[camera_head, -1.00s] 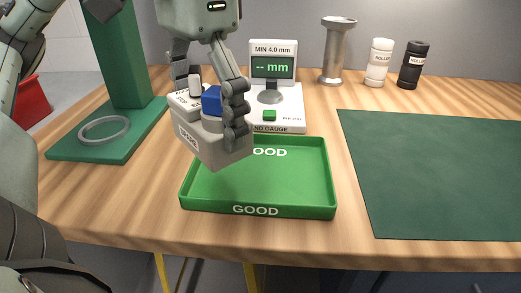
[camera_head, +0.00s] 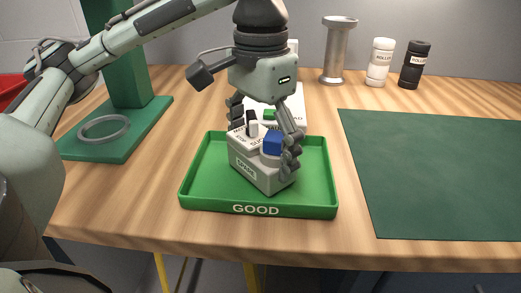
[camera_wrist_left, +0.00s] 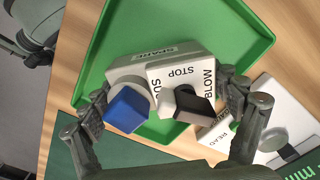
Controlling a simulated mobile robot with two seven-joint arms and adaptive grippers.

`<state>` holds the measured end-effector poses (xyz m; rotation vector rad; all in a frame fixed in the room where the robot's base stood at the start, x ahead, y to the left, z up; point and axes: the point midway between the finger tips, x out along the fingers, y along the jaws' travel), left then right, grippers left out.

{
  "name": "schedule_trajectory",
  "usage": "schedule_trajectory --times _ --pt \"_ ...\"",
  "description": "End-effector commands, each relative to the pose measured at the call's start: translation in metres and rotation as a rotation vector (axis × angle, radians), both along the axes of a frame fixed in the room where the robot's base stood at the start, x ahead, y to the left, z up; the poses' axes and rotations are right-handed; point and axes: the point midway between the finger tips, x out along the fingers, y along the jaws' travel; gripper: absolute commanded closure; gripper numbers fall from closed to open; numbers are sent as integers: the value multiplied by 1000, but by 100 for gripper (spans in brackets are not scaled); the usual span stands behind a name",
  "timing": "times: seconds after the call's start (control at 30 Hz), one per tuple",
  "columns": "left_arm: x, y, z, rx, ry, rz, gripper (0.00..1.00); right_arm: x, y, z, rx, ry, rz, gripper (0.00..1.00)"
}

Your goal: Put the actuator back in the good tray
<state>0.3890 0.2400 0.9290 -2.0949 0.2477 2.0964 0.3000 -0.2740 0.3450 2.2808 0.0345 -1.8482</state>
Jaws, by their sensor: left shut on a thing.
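The actuator (camera_head: 262,175) is a light grey box with a blue block and a black-and-white lever on top. It also shows in the left wrist view (camera_wrist_left: 165,60), with the words STOP, BLOW and SPARE on it. My left gripper (camera_head: 266,135) is shut on it, one finger on each side. The actuator is inside the outline of the green GOOD tray (camera_head: 318,190), upright and slightly turned. I cannot tell whether its underside touches the tray floor. The tray also shows in the left wrist view (camera_wrist_left: 225,35). My right gripper is not in view.
A white gauge (camera_head: 293,105) stands just behind the tray, partly hidden by my gripper. A green stand with a ring (camera_head: 104,129) is at left. A dark green mat (camera_head: 435,175) lies at right. A metal post (camera_head: 336,52) and two roller bottles (camera_head: 380,62) stand at the back.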

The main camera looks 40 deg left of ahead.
Motion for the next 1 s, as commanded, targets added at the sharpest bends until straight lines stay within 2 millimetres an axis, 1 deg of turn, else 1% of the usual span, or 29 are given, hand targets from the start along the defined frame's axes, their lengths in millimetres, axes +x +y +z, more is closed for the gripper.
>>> schedule_trajectory --times 0.17,0.37,0.4,0.47,0.5,0.87,0.93,1.0 --pt "0 0 2 0 -2 0 69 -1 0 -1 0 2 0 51" --pt "0 0 -1 0 -2 1 69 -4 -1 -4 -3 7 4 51" --pt "0 0 -2 0 0 1 9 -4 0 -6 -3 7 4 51" --pt "0 0 -2 0 0 1 1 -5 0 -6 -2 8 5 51" --pt "0 0 -2 0 0 1 0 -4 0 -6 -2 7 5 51" --pt "0 0 -1 0 -1 1 0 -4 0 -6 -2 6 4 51" --pt "1 0 2 1 -2 1 0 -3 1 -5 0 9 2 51" --pt "5 3 12 1 -2 4 0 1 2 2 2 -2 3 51"
